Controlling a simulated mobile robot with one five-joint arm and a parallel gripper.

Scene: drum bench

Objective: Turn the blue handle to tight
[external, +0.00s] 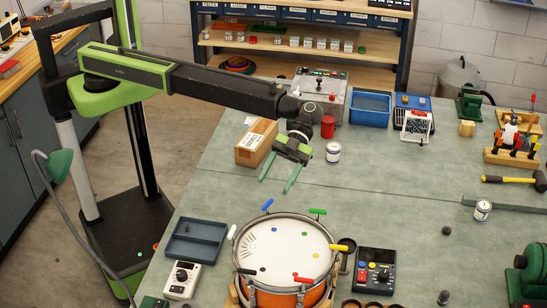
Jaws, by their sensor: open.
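The orange drum (262,296) with a pale head stands near the front of the bench. The blue handle (267,204) sticks up at the drum's far rim, left of a green handle (317,211). White, yellow, red and black handles also sit around the rim. Coloured dots mark the drum head. My gripper (277,188) is open and empty. Its two green fingers point down toward the near left, above and behind the blue handle, apart from it. How far the blue handle is turned cannot be told.
A cardboard box (256,143) stands left of my gripper. A dark tray (195,241) and a white meter (182,279) lie left of the drum. A dark control box (374,271) stands right of it. The bench's middle right is mostly clear.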

